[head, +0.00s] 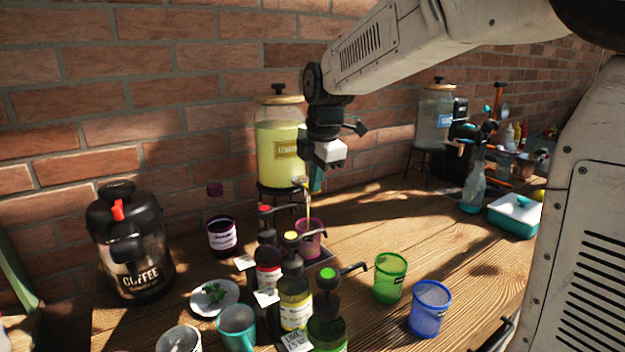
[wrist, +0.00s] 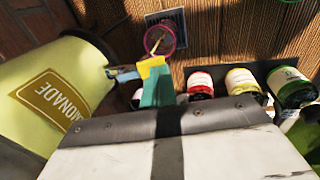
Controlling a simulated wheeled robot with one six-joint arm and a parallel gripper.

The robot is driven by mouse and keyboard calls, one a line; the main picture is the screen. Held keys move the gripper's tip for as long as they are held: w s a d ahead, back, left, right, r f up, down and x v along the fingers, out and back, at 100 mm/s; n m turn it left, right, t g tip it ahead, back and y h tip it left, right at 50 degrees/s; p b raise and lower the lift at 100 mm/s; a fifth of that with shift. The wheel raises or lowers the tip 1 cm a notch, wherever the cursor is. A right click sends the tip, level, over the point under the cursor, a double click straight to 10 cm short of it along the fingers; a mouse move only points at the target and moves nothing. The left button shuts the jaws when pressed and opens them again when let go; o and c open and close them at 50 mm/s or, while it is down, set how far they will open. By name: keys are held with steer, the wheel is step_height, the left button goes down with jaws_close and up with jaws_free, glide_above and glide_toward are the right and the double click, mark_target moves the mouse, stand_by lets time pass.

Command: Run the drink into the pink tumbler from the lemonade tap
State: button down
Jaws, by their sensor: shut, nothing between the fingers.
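The lemonade dispenser (head: 278,145) is a glass jar of yellow drink on a stand against the wall. It also shows in the wrist view (wrist: 85,60), with its tap (wrist: 122,73) beside my fingertips. The pink tumbler (head: 311,245) stands upright below the tap, on a dark grate. It also shows in the wrist view (wrist: 174,38). A thin yellowish stream (head: 308,209) runs from the tap down into the tumbler; the fill level is unclear. My gripper (head: 317,180) is shut and empty at the tap; whether it touches the lever I cannot tell.
Syrup pump bottles (head: 294,292) stand in front of the tumbler. A green cup (head: 390,277) and a blue cup (head: 429,308) stand to the right. A coffee dispenser (head: 130,245) is at the left. The table's middle right is fairly clear.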

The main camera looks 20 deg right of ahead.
steer(key=shift+r, duration=0.15)
stand_by(0.5)
steer(key=shift+r, duration=1.2)
steer(key=w+v, duration=0.2)
steer(key=v, duration=1)
steer(key=shift+a+r, duration=0.15)
steer(key=shift+r, duration=0.45)
